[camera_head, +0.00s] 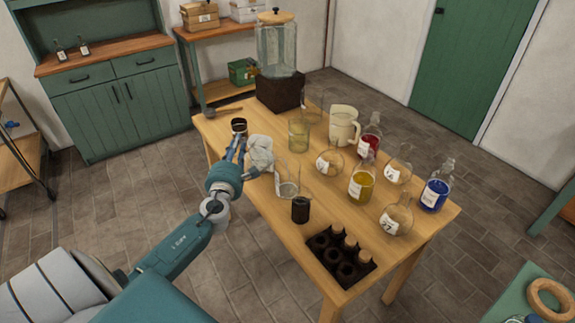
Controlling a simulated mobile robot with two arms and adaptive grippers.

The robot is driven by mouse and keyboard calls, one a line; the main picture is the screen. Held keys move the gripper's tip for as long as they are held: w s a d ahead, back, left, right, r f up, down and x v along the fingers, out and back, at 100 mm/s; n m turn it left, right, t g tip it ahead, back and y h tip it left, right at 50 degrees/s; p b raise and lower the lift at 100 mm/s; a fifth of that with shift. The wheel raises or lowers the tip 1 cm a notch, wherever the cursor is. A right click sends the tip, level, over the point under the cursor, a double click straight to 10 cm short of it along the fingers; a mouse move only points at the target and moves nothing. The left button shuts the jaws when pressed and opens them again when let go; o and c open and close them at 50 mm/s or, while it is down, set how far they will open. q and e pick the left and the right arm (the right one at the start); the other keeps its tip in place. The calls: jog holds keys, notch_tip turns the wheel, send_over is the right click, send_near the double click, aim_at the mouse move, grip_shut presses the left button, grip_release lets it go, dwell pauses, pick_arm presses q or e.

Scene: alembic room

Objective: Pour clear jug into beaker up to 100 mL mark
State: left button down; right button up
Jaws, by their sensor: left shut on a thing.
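My left gripper (257,168) is over the near left part of the wooden table. It is shut, seemingly on the handle side of a clear glass jug (287,187) just to its right; the grip itself is small and partly hidden. Whether the jug touches the table is hard to tell. Another clear glass vessel (313,97) stands farther back, and a yellowish glass (299,134) stands behind the jug. Which one is the beaker is unclear, and no 100 mL mark can be read. My right gripper is out of view.
On the wooden table (262,208) stand a cream pitcher (342,124), a red bottle (369,138), a yellow bottle (361,184), a blue bottle (434,194) and labelled flasks. A dark rack (343,262) sits at the front edge.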

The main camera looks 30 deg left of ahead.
pick_arm(q)
jog(key=shift+w+d+r+m+p, duration=0.15)
jog(key=shift+r+m+p, duration=0.05)
jog(key=shift+r+p, duration=0.2)
jog(key=shift+w+d+r+m+p, duration=0.1)
jog(key=shift+d+r+m+p, duration=0.1)
jog(key=shift+r+p, duration=0.15)
dwell(0.3)
jog(key=shift+w+d+r+m+p, duration=0.15)
jog(key=shift+d+r+m+p, duration=0.2)
jog(key=shift+p, duration=0.4)
dwell(0.9)
jog(key=shift+a, duration=0.1)
